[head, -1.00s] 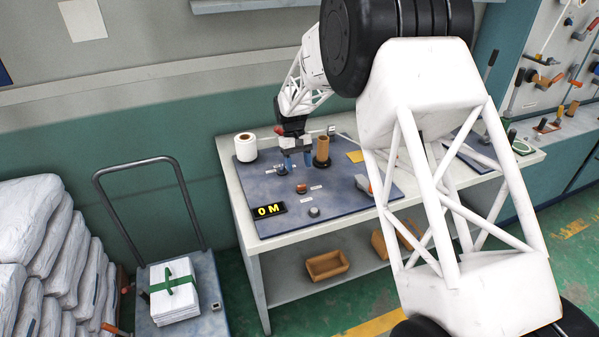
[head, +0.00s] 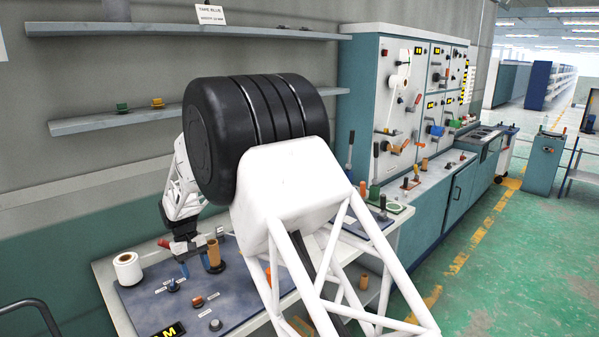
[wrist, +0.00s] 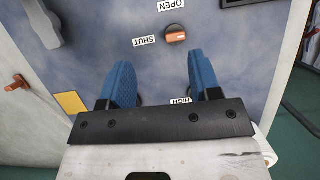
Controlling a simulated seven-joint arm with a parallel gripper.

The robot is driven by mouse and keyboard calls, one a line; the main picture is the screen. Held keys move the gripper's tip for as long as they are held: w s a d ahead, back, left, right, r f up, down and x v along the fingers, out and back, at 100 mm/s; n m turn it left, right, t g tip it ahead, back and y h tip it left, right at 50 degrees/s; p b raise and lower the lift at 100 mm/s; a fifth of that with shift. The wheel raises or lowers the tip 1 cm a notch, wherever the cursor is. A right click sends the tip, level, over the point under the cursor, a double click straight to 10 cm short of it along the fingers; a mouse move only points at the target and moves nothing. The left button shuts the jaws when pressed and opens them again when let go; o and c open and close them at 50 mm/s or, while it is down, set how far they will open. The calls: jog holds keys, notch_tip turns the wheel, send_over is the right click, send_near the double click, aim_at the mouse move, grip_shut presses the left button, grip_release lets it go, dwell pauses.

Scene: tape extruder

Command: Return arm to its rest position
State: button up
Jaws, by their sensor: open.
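My gripper (wrist: 165,85) is open and empty. Its two blue fingers stand apart above the blue panel (wrist: 105,40) in the wrist view. An orange-topped knob (wrist: 175,34) with OPEN and SHUT labels lies beyond the fingertips. In the head view my gripper (head: 180,268) is small and low over the bench, between a white roll (head: 127,268) on the left and a brown cylinder (head: 214,253) on the right. My arm's white and black links cover part of the bench. Whether the fingertips touch anything is hard to tell.
The bench (head: 110,300) stands against the wall. Shelves (head: 110,123) hang above it; the lower one carries small green and orange items. A teal control cabinet (head: 358,75) with levers stands to the right. The green floor (head: 510,270) at the right is open.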

jog(key=s+d+r+m+t+y, duration=0.1)
jog(key=s+d+r, duration=0.3)
jog(key=d+r, duration=0.5)
jog(key=s+d+r+m+y, duration=0.15)
jog(key=s+d+r, duration=0.25)
jog(key=d, duration=0.8)
jog(key=s+d+r+m+t, duration=0.15)
jog(key=s+d+r, duration=0.25)
jog(key=d+r, duration=0.5)
jog(key=s+d+f+m+t, duration=0.1)
jog(key=s+d+m, duration=0.1)
jog(key=s+d, duration=0.9)
jog(key=s+d+f+m+t, duration=0.1)
jog(key=s+d+m+t, duration=0.1)
jog(key=s+d, duration=0.8)
jog(key=s, duration=0.8)
jog(key=shift+d+f+m, duration=0.25)
jog(key=shift+d+m, duration=0.1)
jog(key=shift+m, duration=0.05)
